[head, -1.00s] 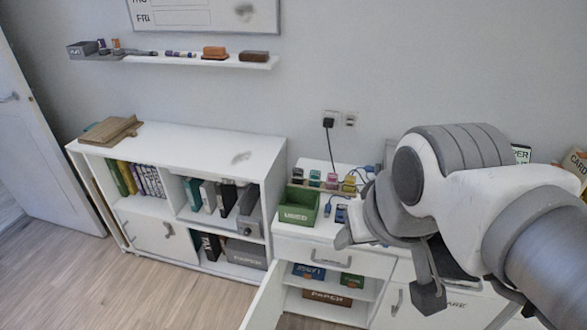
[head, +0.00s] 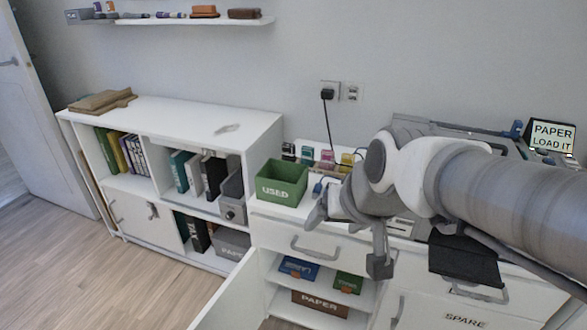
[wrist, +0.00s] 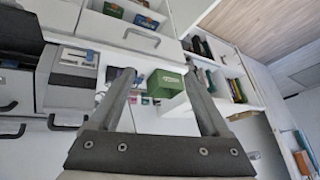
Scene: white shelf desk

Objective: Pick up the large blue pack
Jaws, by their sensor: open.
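The blue pack (head: 298,267) lies on the upper shelf inside the open cabinet. White lettering shows on it, and an orange-brown spot is at its front. It also shows near the top of the wrist view (wrist: 146,21). A green pack (head: 348,283) lies to its right on the same shelf. My gripper (wrist: 157,75) is open and empty, with its two fingers spread in the wrist view. In the head view my gripper (head: 347,238) is in front of the drawer, above and to the right of the blue pack, apart from it.
The open cabinet door (head: 228,296) stands out to the left of the shelf. A drawer with a handle (head: 318,249) is above the packs. A brown PAPER box (head: 320,303) lies below. A green USED bin (head: 282,183) stands on the desk top. Floor is free at left.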

